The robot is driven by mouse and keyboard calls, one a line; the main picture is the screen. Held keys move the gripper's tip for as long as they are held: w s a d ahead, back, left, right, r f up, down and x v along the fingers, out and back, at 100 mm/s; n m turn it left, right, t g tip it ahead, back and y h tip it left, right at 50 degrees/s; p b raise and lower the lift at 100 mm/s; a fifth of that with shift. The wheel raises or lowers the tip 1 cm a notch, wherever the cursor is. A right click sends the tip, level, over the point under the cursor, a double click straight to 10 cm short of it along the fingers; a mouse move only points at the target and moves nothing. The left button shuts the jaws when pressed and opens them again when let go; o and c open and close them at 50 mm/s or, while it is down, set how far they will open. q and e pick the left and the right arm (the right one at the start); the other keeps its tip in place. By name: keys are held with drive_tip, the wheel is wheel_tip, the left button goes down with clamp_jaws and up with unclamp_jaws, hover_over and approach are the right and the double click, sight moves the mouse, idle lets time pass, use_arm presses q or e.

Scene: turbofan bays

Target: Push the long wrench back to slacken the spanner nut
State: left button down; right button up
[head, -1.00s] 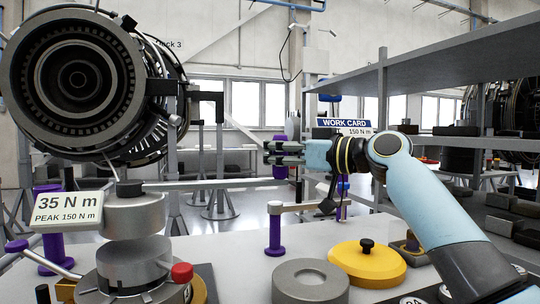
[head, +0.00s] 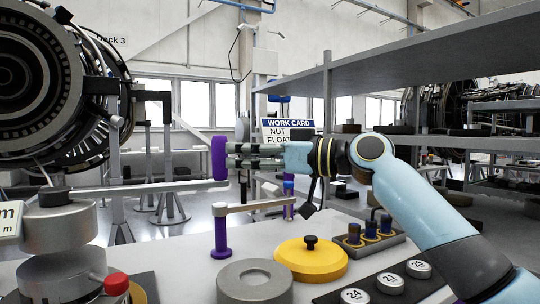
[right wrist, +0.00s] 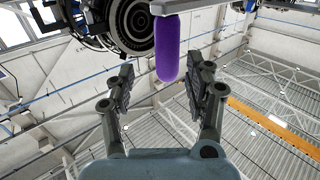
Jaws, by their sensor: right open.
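The long wrench (head: 135,188) runs from the metal spanner nut stack (head: 60,228) at left to an upright purple handle (head: 219,158). My right gripper (head: 232,154) is open, with its fingertips at the right edge of the handle. In the right wrist view the handle (right wrist: 167,50) appears ahead, between my open fingertips (right wrist: 159,78) and nearer the right one. I cannot tell whether it touches them. The readout (head: 8,222) is cut off at the left edge. My left gripper is out of view.
A shorter purple-handled lever (head: 222,235), a grey round block (head: 254,283) and a yellow disc with a black knob (head: 311,257) stand on the bench. A work card (head: 287,131) is behind my gripper. Shelving (head: 430,62) fills the right; an engine (head: 45,95) is at left.

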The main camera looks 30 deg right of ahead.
drive_tip(key=v, duration=0.5)
drive_tip(key=shift+s+d, duration=0.25)
drive_tip(key=shift+s, duration=0.05)
